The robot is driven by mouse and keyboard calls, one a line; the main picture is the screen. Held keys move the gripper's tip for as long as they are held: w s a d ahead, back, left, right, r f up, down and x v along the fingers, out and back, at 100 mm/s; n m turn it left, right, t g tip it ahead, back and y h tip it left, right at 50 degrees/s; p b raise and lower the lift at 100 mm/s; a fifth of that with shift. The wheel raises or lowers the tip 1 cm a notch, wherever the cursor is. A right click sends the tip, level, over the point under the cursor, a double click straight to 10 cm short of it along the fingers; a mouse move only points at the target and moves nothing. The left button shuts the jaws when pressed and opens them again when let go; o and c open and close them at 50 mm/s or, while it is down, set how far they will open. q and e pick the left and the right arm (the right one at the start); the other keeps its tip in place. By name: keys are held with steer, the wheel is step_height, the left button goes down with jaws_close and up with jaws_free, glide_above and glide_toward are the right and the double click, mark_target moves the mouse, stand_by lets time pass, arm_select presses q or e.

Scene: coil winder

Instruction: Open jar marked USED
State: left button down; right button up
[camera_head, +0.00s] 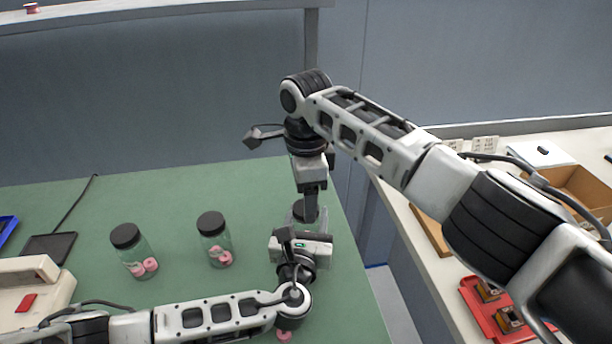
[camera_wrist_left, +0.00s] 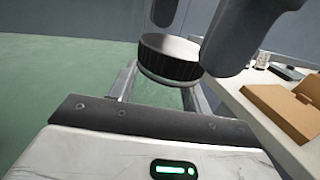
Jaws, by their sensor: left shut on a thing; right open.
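A jar with a black lid (camera_head: 305,210) stands at the right end of the green table; its body is mostly hidden and no marking is readable. My left gripper (camera_head: 303,228) is shut on this jar from the near side. In the left wrist view the ribbed lid (camera_wrist_left: 170,60) sits above my left fingers. My right gripper (camera_head: 311,196) points down over the lid, open; its dark fingers also show close above the lid in the left wrist view (camera_wrist_left: 195,28). Contact with the lid cannot be told.
Two other black-lidded jars (camera_head: 127,237) (camera_head: 212,224) with pink coils stand on the green table (camera_head: 190,187). A dark pad (camera_head: 48,247) and a beige machine (camera_head: 30,283) are at left. The white side table holds a cardboard box (camera_head: 585,188) and a red tray (camera_head: 476,302).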

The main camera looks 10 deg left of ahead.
steer(key=shift+f, duration=0.75)
